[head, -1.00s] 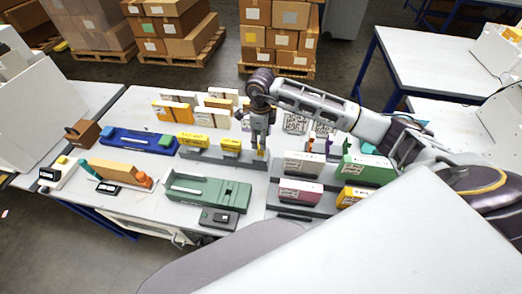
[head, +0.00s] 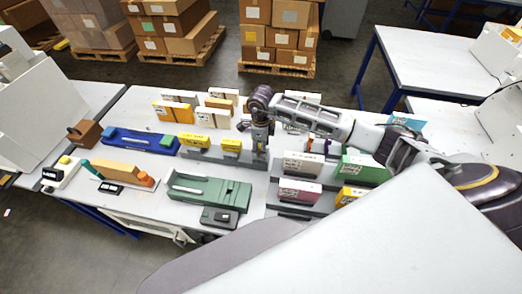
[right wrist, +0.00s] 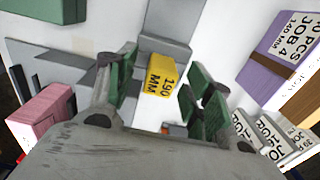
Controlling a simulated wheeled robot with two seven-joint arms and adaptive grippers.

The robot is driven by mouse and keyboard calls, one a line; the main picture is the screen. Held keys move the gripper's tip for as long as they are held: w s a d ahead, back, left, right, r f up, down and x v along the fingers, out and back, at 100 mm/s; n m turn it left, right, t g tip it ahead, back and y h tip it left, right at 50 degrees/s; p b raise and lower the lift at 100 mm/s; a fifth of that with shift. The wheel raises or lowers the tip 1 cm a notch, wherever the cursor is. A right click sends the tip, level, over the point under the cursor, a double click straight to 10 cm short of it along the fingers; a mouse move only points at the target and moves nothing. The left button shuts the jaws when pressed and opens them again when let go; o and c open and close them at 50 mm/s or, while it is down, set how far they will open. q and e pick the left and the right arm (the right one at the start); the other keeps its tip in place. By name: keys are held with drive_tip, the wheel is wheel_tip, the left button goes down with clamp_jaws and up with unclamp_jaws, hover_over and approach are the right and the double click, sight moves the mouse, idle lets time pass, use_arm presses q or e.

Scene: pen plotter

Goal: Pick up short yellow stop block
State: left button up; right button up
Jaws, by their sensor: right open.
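A short yellow block marked "190 MM" (right wrist: 157,76) shows in the right wrist view. It sits between the green-padded fingers of my right gripper (right wrist: 160,90), with a visible gap on the right side. The gripper is open and not closed on the block. In the head view the right gripper (head: 260,152) hangs down at the right end of the grey rail and hides what is between its fingers. Two yellow blocks stand to its left on the rail, a longer one (head: 193,143) and a shorter one (head: 231,146). My left gripper is not in view.
A pink block (head: 299,190) and a green block (head: 363,169) stand on grey racks at right. A green fixture (head: 215,192) lies in front and a blue tray (head: 135,141) at left. A purple box (right wrist: 277,40) stands near the gripper in the wrist view.

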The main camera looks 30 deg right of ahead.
drive_tip(key=c, duration=1.1)
drive_tip(key=shift+r, duration=0.1)
wheel_tip(320, 180, up, 10)
drive_tip(key=shift+f+b, duration=0.1)
drive_tip(key=shift+b, duration=0.75)
